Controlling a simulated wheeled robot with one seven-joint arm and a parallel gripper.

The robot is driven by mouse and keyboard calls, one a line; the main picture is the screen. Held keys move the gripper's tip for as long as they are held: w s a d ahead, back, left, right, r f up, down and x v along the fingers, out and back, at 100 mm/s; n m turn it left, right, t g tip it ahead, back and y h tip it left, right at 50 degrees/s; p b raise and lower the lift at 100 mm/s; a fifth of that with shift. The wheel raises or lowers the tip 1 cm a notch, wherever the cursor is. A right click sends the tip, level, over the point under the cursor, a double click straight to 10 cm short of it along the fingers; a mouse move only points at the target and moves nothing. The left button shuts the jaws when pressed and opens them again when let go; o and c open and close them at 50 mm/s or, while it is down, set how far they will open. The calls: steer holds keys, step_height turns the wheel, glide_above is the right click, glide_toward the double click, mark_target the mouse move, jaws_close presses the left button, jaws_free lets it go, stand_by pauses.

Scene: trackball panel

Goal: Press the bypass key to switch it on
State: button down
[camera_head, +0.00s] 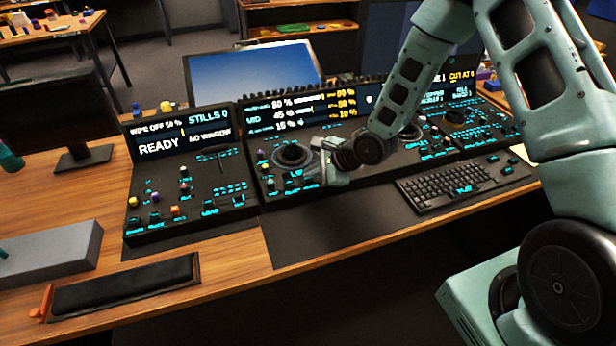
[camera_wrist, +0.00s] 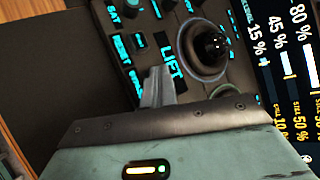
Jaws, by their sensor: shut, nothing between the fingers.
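The trackball panel (camera_head: 292,186) stands in the middle of the desk, with small dark keys, cyan labels and trackballs. I cannot tell which key is the bypass key; no label reading bypass is legible in either view. My gripper (camera_head: 324,178) is over the front of the panel's left section. In the wrist view my gripper (camera_wrist: 158,76) is shut and empty. Its tips are beside the LIFT label (camera_wrist: 172,64) and below a black trackball (camera_wrist: 213,45). A dark key (camera_wrist: 136,42) lies near the RESET label. The fingers hide part of the panel, and contact is unclear.
A left console (camera_head: 190,178) with coloured knobs and a READY screen stands beside the panel. A keyboard (camera_head: 462,188) lies at the right front. A black wrist pad (camera_head: 125,286) and grey box (camera_head: 48,254) lie at the left. Dark mat shows before the panel.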

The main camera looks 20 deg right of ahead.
mark_target(312, 180)
steer(key=shift+r+p, duration=0.85)
step_height(312, 180, up, 5)
steer(key=p, duration=0.5)
steer(key=shift+r, duration=0.1)
stand_by(0.4)
